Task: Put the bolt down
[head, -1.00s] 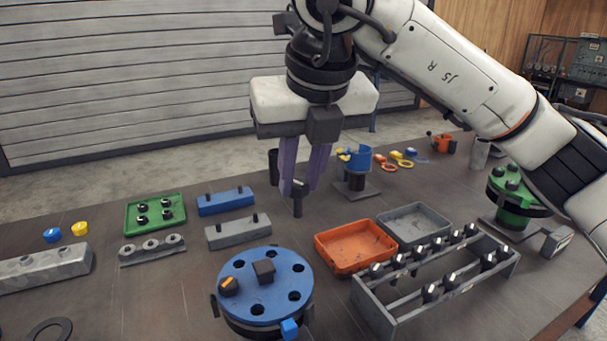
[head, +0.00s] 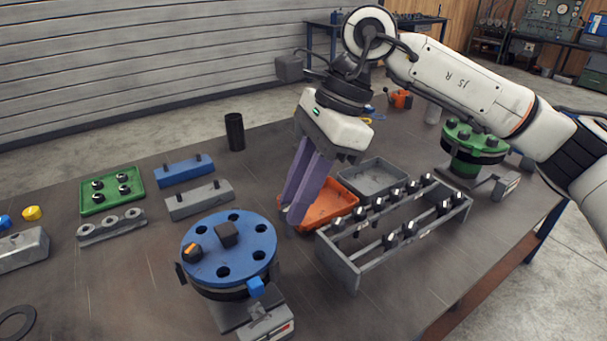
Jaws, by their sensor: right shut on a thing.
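My right gripper (head: 297,212) comes in from the right on the white arm, tilted, with its purple fingers pointing down. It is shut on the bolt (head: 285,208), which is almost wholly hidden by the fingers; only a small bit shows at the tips. The fingertips are at the left side of the orange tray (head: 338,201) and cover part of it. I cannot tell whether the bolt is over the tray or touches anything. My left gripper is not in view.
A grey tray (head: 372,179) sits behind the orange one. A grey rack (head: 347,268) with several bolts stands in front. A blue flange (head: 229,247) is at left front, a green one (head: 473,148) at right.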

